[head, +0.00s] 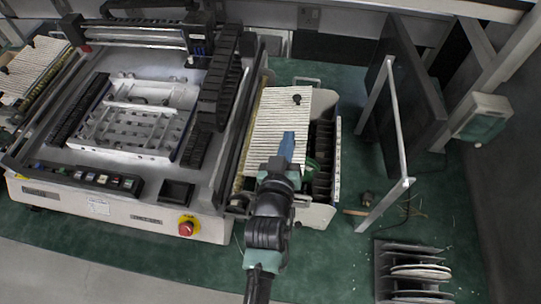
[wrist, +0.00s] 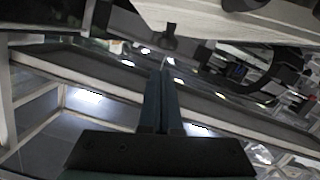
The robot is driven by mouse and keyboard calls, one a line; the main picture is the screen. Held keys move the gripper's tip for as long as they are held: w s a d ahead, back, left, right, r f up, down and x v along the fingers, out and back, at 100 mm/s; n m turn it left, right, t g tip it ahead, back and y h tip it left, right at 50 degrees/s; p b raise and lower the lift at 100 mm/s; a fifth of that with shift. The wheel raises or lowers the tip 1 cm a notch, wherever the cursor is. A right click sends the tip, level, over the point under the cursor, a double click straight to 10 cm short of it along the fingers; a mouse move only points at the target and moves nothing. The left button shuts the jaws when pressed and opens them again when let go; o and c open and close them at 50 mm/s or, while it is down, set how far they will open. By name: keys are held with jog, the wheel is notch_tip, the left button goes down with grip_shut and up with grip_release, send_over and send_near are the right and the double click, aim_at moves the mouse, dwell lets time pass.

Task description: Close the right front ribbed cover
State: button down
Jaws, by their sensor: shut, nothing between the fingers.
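The right front ribbed cover (head: 277,119) is a pale, striped panel with a small black knob near its far right corner, on the right side of the machine. It appears raised or tilted over a slotted bin, whose dark slots show to its right. My gripper (head: 288,140) is shut and empty, in front of the cover's right part in the head view; whether it touches the cover I cannot tell. In the wrist view my gripper's fingers (wrist: 161,78) are together, and a pale panel edge with a dark knob shows above them.
The slotted bin (head: 336,165) stands right of the machine. A red emergency button (head: 187,228) sits on the machine's front. A white frame (head: 397,125) stands to the right, and a dark rack of discs (head: 386,270) lies at lower right. Green floor between them is mostly clear.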

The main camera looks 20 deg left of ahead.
jog(key=r, duration=0.1)
jog(key=r+p, duration=0.1)
jog(key=r, duration=0.1)
jog(key=shift+a, duration=0.2)
jog(key=shift+s+d+f+b, duration=0.15)
jog(key=shift+s+f+b, duration=0.2)
jog(key=shift+s, duration=0.3)
jog(key=shift+s+d+f+b, duration=0.1)
jog(key=shift+s+f+b, duration=0.15)
jog(key=shift+s, duration=0.35)
jog(key=b+v, duration=0.2)
jog(key=v, duration=0.6)
jog(key=shift+r, duration=0.15)
jog(key=shift+w+d, duration=0.1)
jog(key=shift+w, duration=0.05)
